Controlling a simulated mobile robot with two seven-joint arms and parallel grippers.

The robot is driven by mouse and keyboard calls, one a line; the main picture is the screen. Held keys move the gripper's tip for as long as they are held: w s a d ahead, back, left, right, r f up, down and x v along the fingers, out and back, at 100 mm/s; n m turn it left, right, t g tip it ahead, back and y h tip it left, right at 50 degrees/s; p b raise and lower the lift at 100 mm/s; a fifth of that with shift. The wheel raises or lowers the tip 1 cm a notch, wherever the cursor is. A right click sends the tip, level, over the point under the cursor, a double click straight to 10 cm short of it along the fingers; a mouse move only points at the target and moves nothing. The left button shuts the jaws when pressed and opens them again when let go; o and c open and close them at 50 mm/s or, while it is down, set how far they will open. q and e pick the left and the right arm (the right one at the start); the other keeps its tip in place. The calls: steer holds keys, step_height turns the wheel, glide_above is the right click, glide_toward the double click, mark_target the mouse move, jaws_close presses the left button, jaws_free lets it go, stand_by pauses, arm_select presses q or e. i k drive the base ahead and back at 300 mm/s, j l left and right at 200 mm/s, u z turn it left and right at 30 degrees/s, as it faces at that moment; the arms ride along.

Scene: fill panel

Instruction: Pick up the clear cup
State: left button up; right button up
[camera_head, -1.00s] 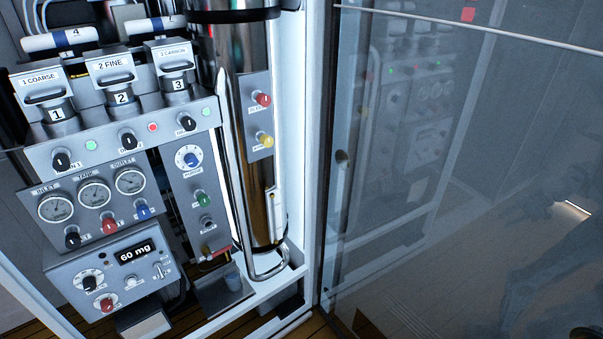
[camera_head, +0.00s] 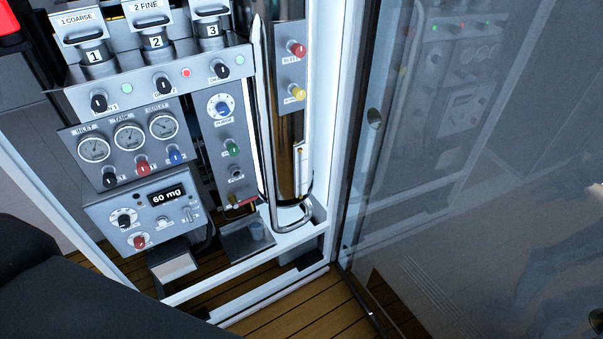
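The clear cup (camera_head: 257,231) is small, bluish and see-through. It stands on the grey tray (camera_head: 236,250) low on the panel, below the small spout and near the foot of the tall metal cylinder. It is small in the view, and I cannot tell whether anything is in it. Neither of my grippers shows in the head view, and nothing is touching the cup.
The tall shiny cylinder (camera_head: 284,140) and its bent pipe stand just right of the tray. A dosing box (camera_head: 160,215) reading 60 mg is to the left. A glass door (camera_head: 450,230) with reflections fills the right side. Wooden floor (camera_head: 310,305) shows below.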

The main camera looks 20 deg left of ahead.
mark_target(255, 224)
steer(key=u, duration=1)
